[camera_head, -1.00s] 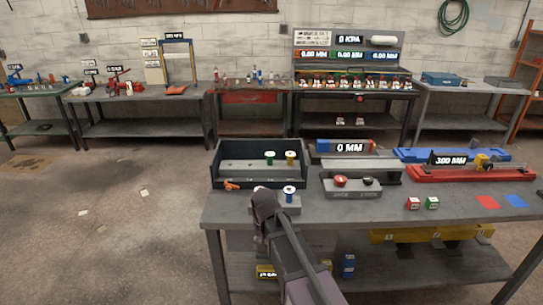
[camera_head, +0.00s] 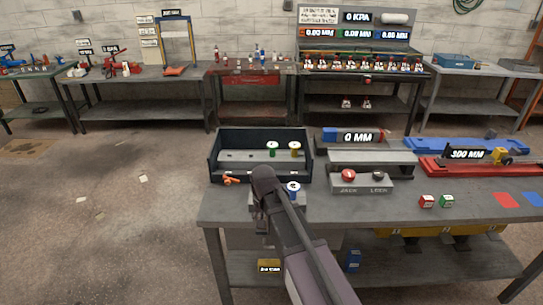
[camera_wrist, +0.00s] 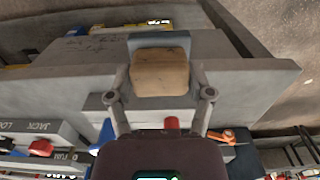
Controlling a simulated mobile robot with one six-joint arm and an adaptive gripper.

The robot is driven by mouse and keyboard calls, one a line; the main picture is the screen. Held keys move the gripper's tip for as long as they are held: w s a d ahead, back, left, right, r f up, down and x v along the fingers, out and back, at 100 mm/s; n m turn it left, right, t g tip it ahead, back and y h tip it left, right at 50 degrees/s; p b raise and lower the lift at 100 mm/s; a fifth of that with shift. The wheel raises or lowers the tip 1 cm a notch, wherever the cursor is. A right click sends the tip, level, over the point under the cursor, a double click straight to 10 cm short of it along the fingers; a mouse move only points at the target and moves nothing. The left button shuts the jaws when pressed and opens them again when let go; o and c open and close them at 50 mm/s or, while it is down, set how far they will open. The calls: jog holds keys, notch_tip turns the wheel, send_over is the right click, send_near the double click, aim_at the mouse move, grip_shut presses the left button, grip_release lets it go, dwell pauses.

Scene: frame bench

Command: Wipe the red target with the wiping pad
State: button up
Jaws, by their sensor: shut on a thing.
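The red target (camera_head: 507,200) is a flat red square on the right part of the bench top in the head view. My gripper (camera_wrist: 160,76) shows in the wrist view, with its two fingers closed on the sides of a tan block with a grey-blue back, which I take as the wiping pad (camera_wrist: 160,84). In the head view my arm reaches over the front left of the bench, well left of the red target, and hides the fingers and pad. I cannot tell the pad's height over the bench.
A blue square (camera_head: 533,198) lies right of the red one. A red cube (camera_head: 427,202) and a green cube (camera_head: 447,201) stand left of it. A dark tray (camera_head: 218,167), a button box (camera_head: 361,184) and a red rail (camera_head: 445,166) stand behind. A blue-flanged spool (camera_head: 293,188) is beside my arm.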

jog(key=shift+w+d+r, duration=0.1)
jog(key=shift+d+r, duration=0.05)
jog(key=shift+d, duration=0.05)
jog(key=shift+w+r+p, duration=0.2)
jog(key=shift+w+p, duration=0.05)
jog(key=shift+p, duration=0.05)
jog(key=w+d+r+p, duration=0.1)
jog(key=w+r+p, duration=1.2)
jog(key=w, duration=0.2)
jog(key=shift+d+r, duration=0.15)
jog(key=shift+r, duration=0.1)
jog(key=shift+f, duration=0.15)
